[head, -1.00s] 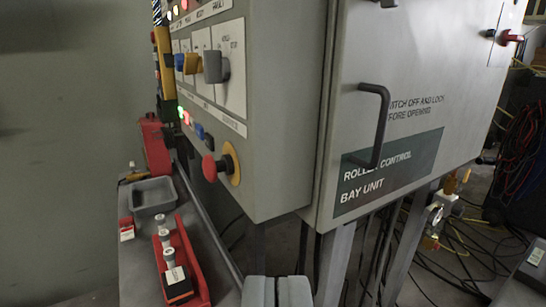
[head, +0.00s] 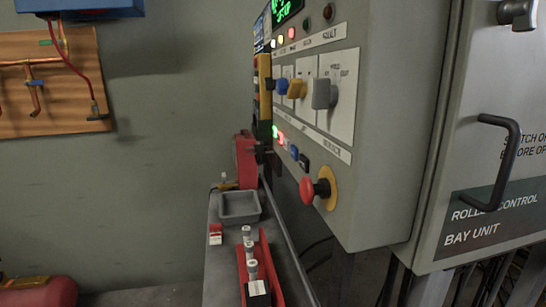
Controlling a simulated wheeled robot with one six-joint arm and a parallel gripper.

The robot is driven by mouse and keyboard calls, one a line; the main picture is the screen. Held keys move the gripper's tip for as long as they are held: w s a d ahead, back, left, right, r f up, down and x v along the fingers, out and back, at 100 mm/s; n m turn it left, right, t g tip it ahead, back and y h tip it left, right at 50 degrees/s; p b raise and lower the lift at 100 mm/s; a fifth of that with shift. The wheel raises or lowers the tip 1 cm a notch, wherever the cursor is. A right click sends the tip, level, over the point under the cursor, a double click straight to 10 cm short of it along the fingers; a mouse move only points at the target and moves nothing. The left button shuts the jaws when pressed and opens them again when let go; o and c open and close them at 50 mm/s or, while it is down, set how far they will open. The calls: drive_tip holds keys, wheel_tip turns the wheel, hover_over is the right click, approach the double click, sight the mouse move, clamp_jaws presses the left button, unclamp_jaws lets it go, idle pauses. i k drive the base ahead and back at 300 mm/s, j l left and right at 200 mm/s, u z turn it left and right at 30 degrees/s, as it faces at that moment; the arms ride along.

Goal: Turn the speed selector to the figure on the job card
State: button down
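A green-lit display (head: 288,10) is cut off at the top edge. I cannot make out a job card with a readable figure. My gripper is not in this view.
A red emergency button (head: 308,190) on a yellow plate juts out below the knobs. A narrow bench below holds a grey tray (head: 228,219) and a red holder (head: 277,266) with several small cylinders. A black door handle (head: 511,160) sticks out at the right.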

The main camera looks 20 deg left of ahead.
sight(271, 84)
drive_tip(key=j+z, duration=0.2)
drive_tip(key=j, duration=1.15)
drive_tip(key=j+z, duration=0.25)
drive_tip(key=j, duration=1.15)
